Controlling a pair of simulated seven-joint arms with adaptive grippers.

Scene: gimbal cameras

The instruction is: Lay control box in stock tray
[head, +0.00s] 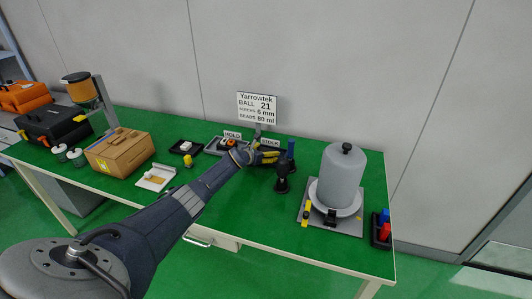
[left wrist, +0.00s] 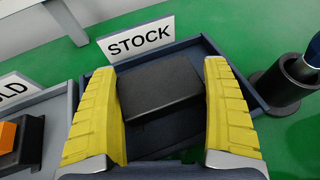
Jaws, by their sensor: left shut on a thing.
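The control box (left wrist: 160,86) is a dark, flat block between the two yellow fingers of my left gripper in the left wrist view. My left gripper (left wrist: 163,100) is shut on it, one finger on each side. The box is over the stock tray (left wrist: 165,134), a dark blue-grey tray with a STOCK sign (left wrist: 140,40) at its far edge. I cannot tell whether the box touches the tray floor. In the head view my left gripper (head: 266,154) is at the back middle of the green table and hides most of the tray and box. My right gripper is not in view.
The hold tray (head: 213,149) with an orange and black item stands left of the stock tray. A dark holder (head: 283,180) with a blue-topped tool (head: 291,150) is close on the right. A grey vessel (head: 343,178) stands further right; a cardboard box (head: 120,152) is at left.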

